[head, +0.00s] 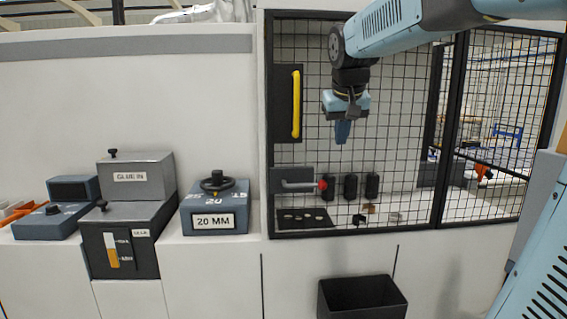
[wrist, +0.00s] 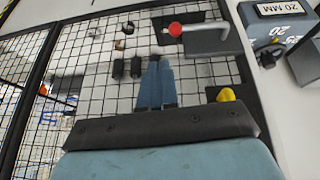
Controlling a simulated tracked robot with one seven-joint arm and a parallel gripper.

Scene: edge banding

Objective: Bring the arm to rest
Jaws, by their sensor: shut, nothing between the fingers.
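My gripper (head: 342,133) hangs from my raised blue arm, pointing down in front of the black mesh guard in the head view. Its two blue fingers are together and nothing is between them. In the wrist view the shut fingers (wrist: 157,82) show against the mesh, apart from the things behind it. A lever with a red knob (head: 322,185) is below and left of my gripper in the head view. It also shows at the top of the wrist view (wrist: 175,29). A yellow handle (head: 296,104) stands upright on the guard, left of my gripper.
A black open bin (head: 362,299) stands low in front of the guard. Black cylinders (head: 350,186) sit behind the mesh.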

